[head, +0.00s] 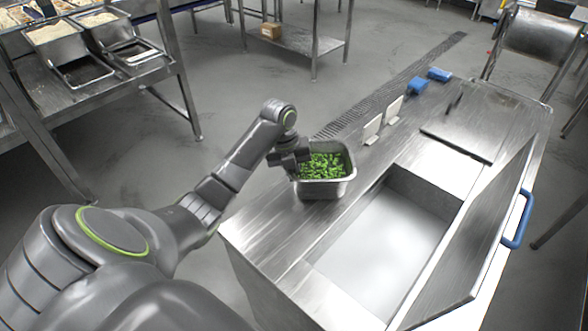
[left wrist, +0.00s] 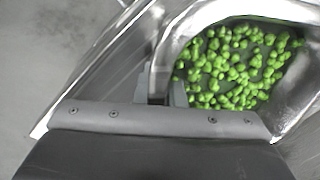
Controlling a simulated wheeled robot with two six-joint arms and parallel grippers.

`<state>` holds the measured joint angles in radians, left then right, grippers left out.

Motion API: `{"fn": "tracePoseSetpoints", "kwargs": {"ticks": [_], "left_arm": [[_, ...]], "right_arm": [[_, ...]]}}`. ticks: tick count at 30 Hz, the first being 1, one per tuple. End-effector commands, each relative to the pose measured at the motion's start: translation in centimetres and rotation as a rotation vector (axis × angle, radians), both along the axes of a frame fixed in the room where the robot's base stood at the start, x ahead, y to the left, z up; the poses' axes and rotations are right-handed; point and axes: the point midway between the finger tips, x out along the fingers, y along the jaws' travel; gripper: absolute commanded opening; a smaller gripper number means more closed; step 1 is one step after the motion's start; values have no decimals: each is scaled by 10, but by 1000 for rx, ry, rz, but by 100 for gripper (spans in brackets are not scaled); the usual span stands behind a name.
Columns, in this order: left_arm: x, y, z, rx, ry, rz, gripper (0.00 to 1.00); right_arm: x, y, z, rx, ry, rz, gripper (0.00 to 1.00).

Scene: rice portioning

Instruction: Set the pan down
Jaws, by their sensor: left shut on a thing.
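A steel pan (head: 325,188) with green pieces like peas or chopped beans (head: 322,166) in it is at the near left corner of the steel counter (head: 262,226). My left gripper (head: 296,160) is at the pan's left rim and shut on it. In the left wrist view the pan's rim (left wrist: 163,45) passes between the fingers (left wrist: 160,88), with the green pieces filling the pan to the right. The pan looks level and on or just above the counter; I cannot tell if its base touches. My right gripper is not in view.
Right of the pan the counter has an open well (head: 385,240) with a raised lid (head: 470,250) and blue handle (head: 518,218). Two white cards (head: 373,129) and blue items (head: 438,74) stand behind. A rack with trays (head: 55,38) is far left.

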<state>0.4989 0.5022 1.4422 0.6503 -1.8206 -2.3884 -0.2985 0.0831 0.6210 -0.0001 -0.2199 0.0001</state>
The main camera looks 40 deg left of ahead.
Motion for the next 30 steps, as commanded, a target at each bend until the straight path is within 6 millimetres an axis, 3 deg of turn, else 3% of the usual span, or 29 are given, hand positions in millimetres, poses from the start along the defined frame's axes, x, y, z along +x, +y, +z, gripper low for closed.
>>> {"fn": "tracePoseSetpoints", "kwargs": {"ticks": [4,5,9,20,25,30], "left_arm": [[2,-1,0,-1,-7,-2,0],[0,0,-1,1,-1,0,13],[0,0,-1,0,0,0,31],[0,1,3,1,-2,0,31],[-2,5,27,4,-6,0,31],[-6,12,67,5,-8,1,31]], "right_arm": [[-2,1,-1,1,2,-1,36],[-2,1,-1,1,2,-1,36],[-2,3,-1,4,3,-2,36],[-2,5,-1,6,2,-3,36],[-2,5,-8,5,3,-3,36],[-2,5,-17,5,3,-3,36]]}}
